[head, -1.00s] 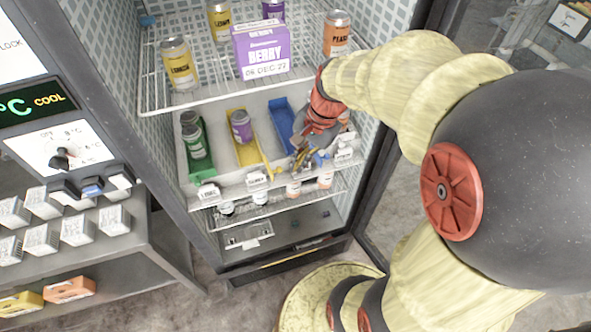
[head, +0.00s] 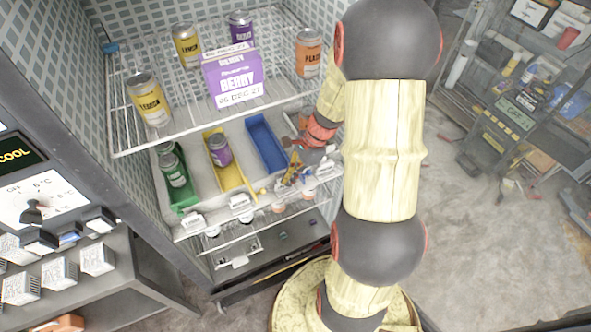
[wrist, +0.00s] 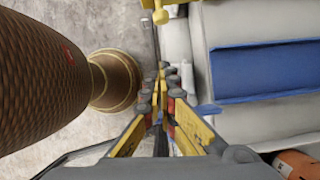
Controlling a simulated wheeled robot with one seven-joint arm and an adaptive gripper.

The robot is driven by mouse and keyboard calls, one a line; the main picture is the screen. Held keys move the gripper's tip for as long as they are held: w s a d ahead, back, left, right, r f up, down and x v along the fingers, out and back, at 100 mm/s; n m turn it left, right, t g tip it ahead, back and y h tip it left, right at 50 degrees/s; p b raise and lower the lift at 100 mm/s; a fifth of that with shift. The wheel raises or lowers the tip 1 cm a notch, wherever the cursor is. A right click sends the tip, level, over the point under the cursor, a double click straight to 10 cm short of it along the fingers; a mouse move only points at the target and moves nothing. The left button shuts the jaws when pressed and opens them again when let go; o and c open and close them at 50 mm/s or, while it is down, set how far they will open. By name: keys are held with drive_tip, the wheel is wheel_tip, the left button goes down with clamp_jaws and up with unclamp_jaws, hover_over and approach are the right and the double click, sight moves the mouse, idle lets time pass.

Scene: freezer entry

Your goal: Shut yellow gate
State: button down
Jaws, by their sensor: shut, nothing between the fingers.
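The yellow lane (head: 229,178) lies in the grey sliding tray between the green and blue lanes, with a purple can (head: 219,150) in it. The yellow gate (head: 262,191) is a small yellow piece with a round knob near the lane's front right; its exact angle is hard to tell. In the wrist view its yellow arm and knob (wrist: 160,16) stick out at the top, beyond my fingertips. My gripper (head: 286,182) is shut and empty, in front of the blue lane, right of the yellow knob. The fingertips (wrist: 166,78) are together, apart from the knob.
The green lane (head: 189,193) holds green cans. The blue lane (head: 266,146) looks empty. A wire shelf (head: 188,97) with cans and a purple berry box (head: 233,80) hangs above the tray. White label tags line the tray's front. Open floor (head: 470,240) lies at right.

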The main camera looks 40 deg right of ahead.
drive_tip(key=shift+w+a+f, duration=0.2)
drive_tip(key=shift+w+a, duration=0.05)
drive_tip(key=shift+a, duration=0.5)
drive_tip(key=shift+w+a+f, duration=0.15)
drive_tip(key=shift+w+a, duration=0.15)
drive_tip(key=shift+a, duration=0.4)
drive_tip(key=shift+w+a+f, duration=0.2)
drive_tip(key=shift+w+a, duration=0.05)
drive_tip(key=shift+a, duration=0.5)
